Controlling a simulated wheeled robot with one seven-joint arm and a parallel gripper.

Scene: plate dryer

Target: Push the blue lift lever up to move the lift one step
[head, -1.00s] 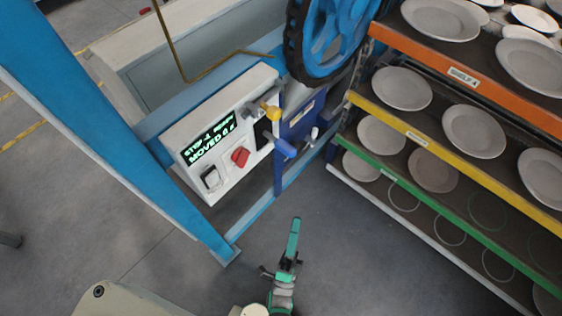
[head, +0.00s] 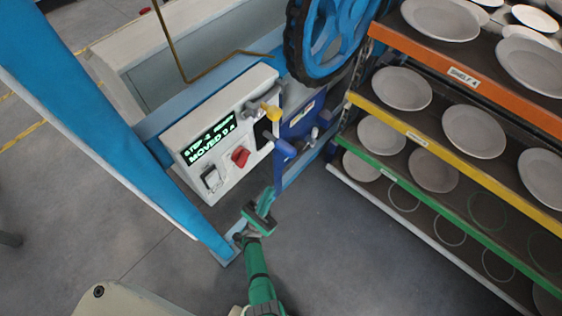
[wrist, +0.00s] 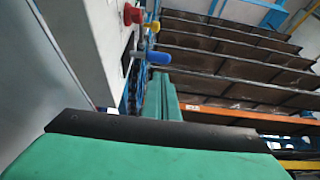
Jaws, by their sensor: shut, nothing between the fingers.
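The blue lift lever (head: 285,148) sticks out from the right side of the white control box (head: 190,168) in the head view. In the wrist view the blue lever (wrist: 158,58) points right, just beyond my fingertips in the picture. My gripper (head: 267,196) is green, shut and empty. In the head view it is below the lever, apart from it. Its fingers (wrist: 163,82) stand side by side in the wrist view. I cannot tell the exact gap between fingertips and lever.
A yellow knob (head: 270,112) and a red knob (head: 240,157) are on the box, near the lever. A lit display (head: 208,139) shows text. A blue wheel (head: 335,35) is above. The plate rack (head: 460,185) stands right. A blue post (head: 110,120) is left.

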